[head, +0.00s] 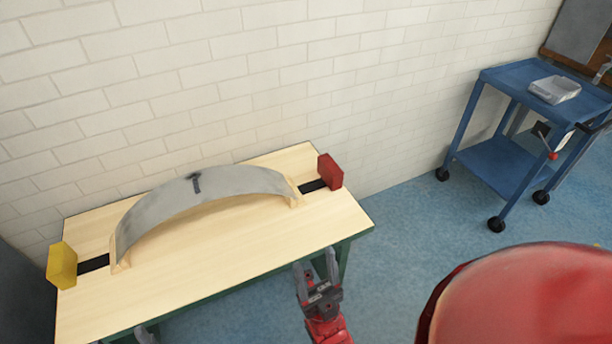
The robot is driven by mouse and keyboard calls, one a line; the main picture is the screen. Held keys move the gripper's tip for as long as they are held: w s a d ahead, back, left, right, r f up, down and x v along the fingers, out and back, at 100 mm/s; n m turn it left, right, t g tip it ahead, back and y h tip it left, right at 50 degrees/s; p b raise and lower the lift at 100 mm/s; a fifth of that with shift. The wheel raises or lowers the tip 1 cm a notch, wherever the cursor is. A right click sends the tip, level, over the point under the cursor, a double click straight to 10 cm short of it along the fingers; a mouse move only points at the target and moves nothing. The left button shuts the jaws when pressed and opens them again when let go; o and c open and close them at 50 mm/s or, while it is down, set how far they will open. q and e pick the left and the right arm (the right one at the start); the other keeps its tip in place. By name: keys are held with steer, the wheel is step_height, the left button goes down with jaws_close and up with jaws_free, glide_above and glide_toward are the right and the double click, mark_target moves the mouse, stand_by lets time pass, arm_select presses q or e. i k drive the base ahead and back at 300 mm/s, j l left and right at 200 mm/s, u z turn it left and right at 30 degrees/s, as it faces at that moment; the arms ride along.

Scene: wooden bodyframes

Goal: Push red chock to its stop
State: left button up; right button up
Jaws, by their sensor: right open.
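The red chock (330,171) stands at the right end of the wooden table (240,250), at the outer end of a short black track (313,186). A grey curved panel (200,200) arches over the table between the two tracks, with a dark T-shaped mark on it. A gap of black track shows between the red chock and the panel's right foot. My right gripper (318,276) is open and empty, in front of the table's front edge and below the chock in the picture. Only a tip of my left gripper (144,335) shows at the bottom edge.
A yellow chock (62,265) stands at the table's left end on another black track (93,263). A white brick wall (250,80) is behind the table. A blue cart (500,150) with a grey tray (555,89) stands at the right. Blue floor between is clear.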

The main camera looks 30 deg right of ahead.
mark_target(330, 171)
steer(key=i+l, duration=0.15)
steer(key=l, duration=0.2)
steer(key=i+l, duration=0.1)
steer(key=l, duration=0.3)
steer(key=i+l, duration=0.15)
steer(key=l, duration=0.2)
steer(key=i+l, duration=0.15)
steer(key=l, duration=0.25)
steer(key=z, duration=0.05)
